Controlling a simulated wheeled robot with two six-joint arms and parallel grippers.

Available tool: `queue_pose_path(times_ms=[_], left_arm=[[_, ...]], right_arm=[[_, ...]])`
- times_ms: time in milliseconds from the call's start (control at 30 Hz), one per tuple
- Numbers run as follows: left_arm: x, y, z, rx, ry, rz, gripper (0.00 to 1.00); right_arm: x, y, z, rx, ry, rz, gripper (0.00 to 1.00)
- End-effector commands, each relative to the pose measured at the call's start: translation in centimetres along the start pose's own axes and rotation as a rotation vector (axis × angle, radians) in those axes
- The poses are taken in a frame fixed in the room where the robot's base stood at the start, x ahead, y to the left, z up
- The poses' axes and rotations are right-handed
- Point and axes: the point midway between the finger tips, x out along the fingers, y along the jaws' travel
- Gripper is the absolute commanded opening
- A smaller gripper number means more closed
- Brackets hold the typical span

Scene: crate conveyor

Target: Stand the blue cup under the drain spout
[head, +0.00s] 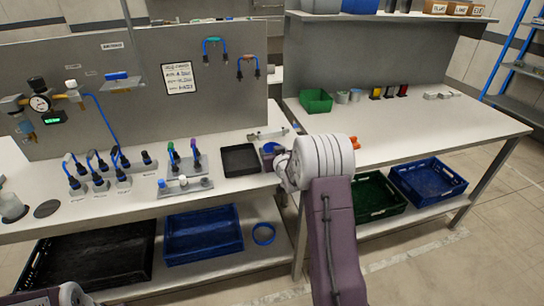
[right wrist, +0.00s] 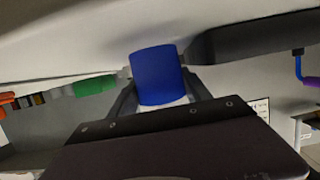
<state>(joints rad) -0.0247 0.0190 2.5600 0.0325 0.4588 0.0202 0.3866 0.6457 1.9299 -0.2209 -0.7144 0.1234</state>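The blue cup (right wrist: 158,76) sits between the two fingers of my right gripper (right wrist: 160,90) in the right wrist view, with a finger against each side. The fingertips are partly hidden by the cup. In the head view the blue cup (head: 271,147) shows just left of my right wrist, beside the black tray, and my right gripper (head: 270,154) is small and partly covered there. I cannot tell whether the cup touches the bench. At the far left, pipework with a gauge and valves (head: 40,103) is on the back panel; I cannot clearly pick out the drain spout. My left gripper is out of view.
The black tray (head: 239,160) lies left of the cup. Several blue-hosed fittings and a grey fixture (head: 186,187) stand on the left bench. A dark disc (head: 47,208) lies near its left front. A green bin (head: 316,101) stands on the right bench, whose middle is clear.

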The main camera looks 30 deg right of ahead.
Motion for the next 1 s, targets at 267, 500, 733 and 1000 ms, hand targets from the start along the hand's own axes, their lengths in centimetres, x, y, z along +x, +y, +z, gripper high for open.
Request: queue_pose_path(times_ms=[267,500,733,1000], left_arm=[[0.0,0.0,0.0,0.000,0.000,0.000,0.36],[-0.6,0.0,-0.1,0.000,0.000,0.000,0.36],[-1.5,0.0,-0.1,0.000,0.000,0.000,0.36],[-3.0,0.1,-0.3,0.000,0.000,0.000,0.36]], right_arm=[[0.0,0.0,0.0,0.000,-0.001,0.000,0.11],[-0.8,0.0,-2.7,-0.001,0.004,0.000,0.11],[-4.2,2.6,-5.4,0.001,0.003,0.006,0.11],[-9.4,6.8,-7.6,0.000,0.001,0.005,0.11]])
